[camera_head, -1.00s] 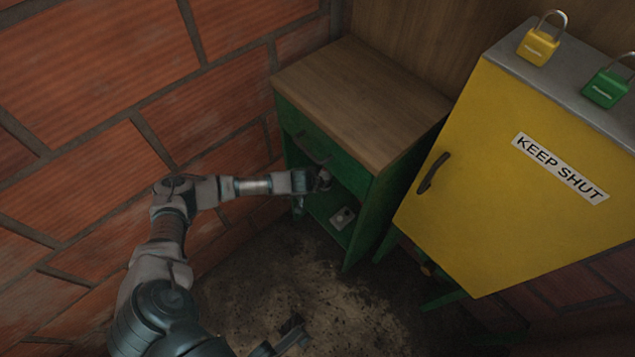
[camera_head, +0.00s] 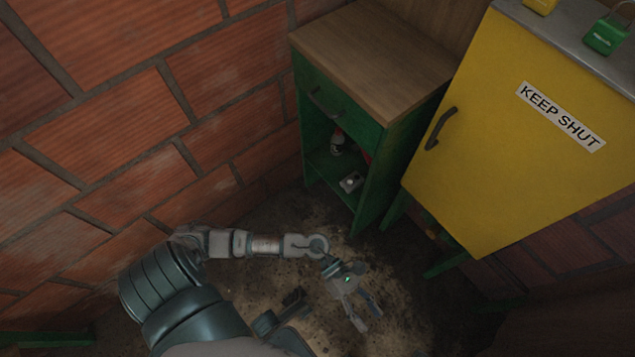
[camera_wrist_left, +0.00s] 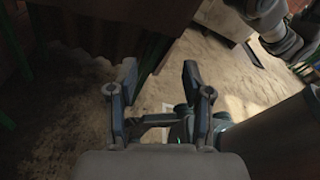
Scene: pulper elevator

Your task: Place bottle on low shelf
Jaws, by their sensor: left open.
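A small bottle (camera_head: 337,142) with a pale body and a dark band stands upright on the low shelf (camera_head: 326,168) of the green cabinet (camera_head: 369,191), toward its left side and below the drawer. My left gripper (camera_head: 366,316) is open and empty, low over the floor in front of the cabinet and well apart from the bottle. Its two spread fingers also show in the left wrist view (camera_wrist_left: 159,77), with nothing between them. The bottle is not seen in the wrist view. My right gripper is not seen.
A yellow cabinet (camera_head: 505,140) marked KEEP SHUT stands close on the right, with a green padlock (camera_head: 604,38) on top. A brick wall (camera_head: 140,110) bounds the left. The floor in front is open.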

